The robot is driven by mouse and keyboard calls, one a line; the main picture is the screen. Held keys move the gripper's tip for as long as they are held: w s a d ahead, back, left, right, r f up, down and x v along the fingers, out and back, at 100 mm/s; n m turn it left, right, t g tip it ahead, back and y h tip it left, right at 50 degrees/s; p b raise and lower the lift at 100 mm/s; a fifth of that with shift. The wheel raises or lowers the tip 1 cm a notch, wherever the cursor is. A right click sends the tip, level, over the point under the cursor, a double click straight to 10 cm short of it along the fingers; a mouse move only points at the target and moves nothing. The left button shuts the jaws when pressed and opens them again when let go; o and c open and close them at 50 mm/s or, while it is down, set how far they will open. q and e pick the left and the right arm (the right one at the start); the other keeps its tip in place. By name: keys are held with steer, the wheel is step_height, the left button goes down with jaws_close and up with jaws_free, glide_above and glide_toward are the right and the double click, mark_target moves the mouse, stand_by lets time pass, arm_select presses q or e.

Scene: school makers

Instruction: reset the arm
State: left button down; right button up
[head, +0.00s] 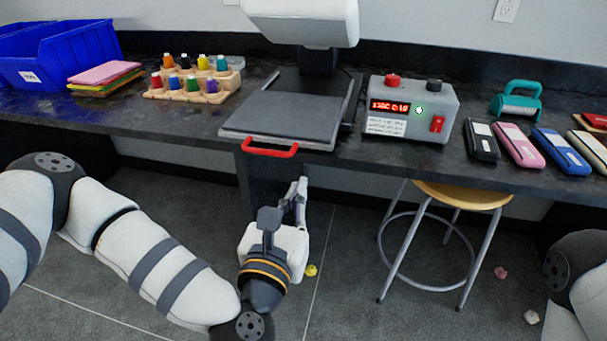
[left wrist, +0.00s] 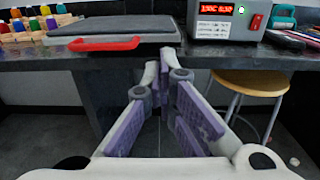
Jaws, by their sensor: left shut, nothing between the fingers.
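My left arm comes in from the left in the head view. Its gripper (head: 297,192) hangs in front of the bench's front edge, just below the red handle (head: 270,148) of the flat grey press plate. In the left wrist view my left gripper (left wrist: 165,62) has its fingertips together, with nothing held between them. The red handle (left wrist: 104,43) is above and to the left of the fingertips there, apart from them. Part of my right arm shows at the right edge of the head view; its gripper is out of view.
The dark bench (head: 330,160) holds a press (head: 300,22), a grey control box (head: 410,108), bottles in a wooden rack (head: 193,82), blue bins (head: 60,52) and several cases. A stool (head: 462,195) stands right of the gripper. Crumpled scraps lie on the floor.

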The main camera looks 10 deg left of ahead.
arm_select(q)
steer(key=s+d+f+m+g+h+p, duration=0.1)
steer(key=s+d+f+m+g+h, duration=0.45)
steer(key=s+f+m, duration=0.55)
steer(key=s+a+f+m+g+p, duration=0.1)
steer(key=s+f+m+g+p, duration=0.1)
steer(key=s+f+m+g, duration=0.8)
steer(key=s+a+f+m+g+y, duration=0.1)
steer(key=s+a+m+g+y, duration=0.4)
steer(key=s+a+m, duration=0.9)
steer(key=s+a+y, duration=0.1)
steer(key=s+a, duration=0.2)
steer(key=s, duration=0.3)
steer(key=shift+a+p, duration=0.2)
steer(key=shift+p, duration=0.2)
arm_select(e)
steer(key=w+r+t, duration=0.1)
steer(key=w+r, duration=0.3)
steer(key=shift+w+r+t, duration=0.15)
steer(key=shift+r+t, duration=0.2)
steer(key=shift+t, duration=0.05)
arm_select(q)
steer(key=shift+w+f, duration=0.1)
